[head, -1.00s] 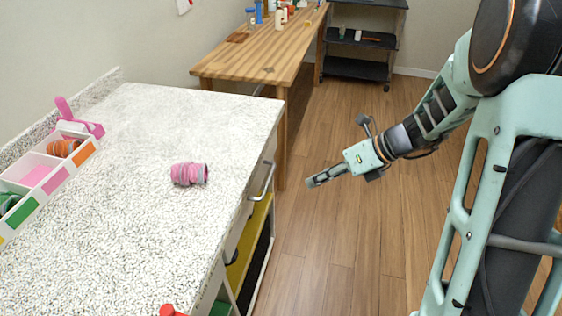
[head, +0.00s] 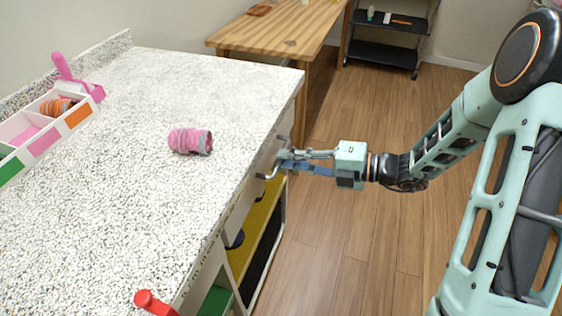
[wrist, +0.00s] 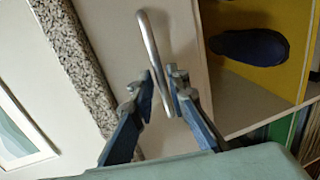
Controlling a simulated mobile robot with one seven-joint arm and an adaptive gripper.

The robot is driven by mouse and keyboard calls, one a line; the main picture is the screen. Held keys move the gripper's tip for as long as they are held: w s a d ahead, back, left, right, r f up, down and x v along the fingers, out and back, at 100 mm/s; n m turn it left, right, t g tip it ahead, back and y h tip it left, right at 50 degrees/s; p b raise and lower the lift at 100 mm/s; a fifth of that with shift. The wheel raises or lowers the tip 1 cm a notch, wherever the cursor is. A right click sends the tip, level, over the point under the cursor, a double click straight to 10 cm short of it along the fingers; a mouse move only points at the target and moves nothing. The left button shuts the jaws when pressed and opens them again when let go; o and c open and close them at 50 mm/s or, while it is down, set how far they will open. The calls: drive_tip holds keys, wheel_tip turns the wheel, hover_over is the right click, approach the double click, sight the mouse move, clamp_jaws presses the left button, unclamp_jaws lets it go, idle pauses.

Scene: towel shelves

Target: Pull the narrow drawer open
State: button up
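The narrow drawer's pale front shows in the wrist view (wrist: 118,35), beneath the speckled counter edge. Its metal bar handle (wrist: 149,45) crosses the upper middle of that view. In the head view the handle (head: 269,177) is partly hidden by my gripper. My gripper (head: 284,160) reaches the counter's front from the right. In the wrist view my gripper (wrist: 162,88) has its fingers apart, one on each side of the handle's lower part. A gap shows between the fingers and the bar; I cannot tell whether either touches it. The drawer looks closed.
The speckled counter (head: 120,200) bears a pink-striped roll (head: 190,141), a divided tray (head: 42,146) and a red-knobbed object (head: 152,302). Below the drawer are yellow-lined shelves (head: 262,215) with a dark blue item (wrist: 250,46). A wooden table (head: 285,35) stands behind. The floor at right is clear.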

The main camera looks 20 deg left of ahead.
drive_tip(key=shift+x, duration=1.3)
clamp_jaws()
drive_tip(key=shift+d, duration=0.1)
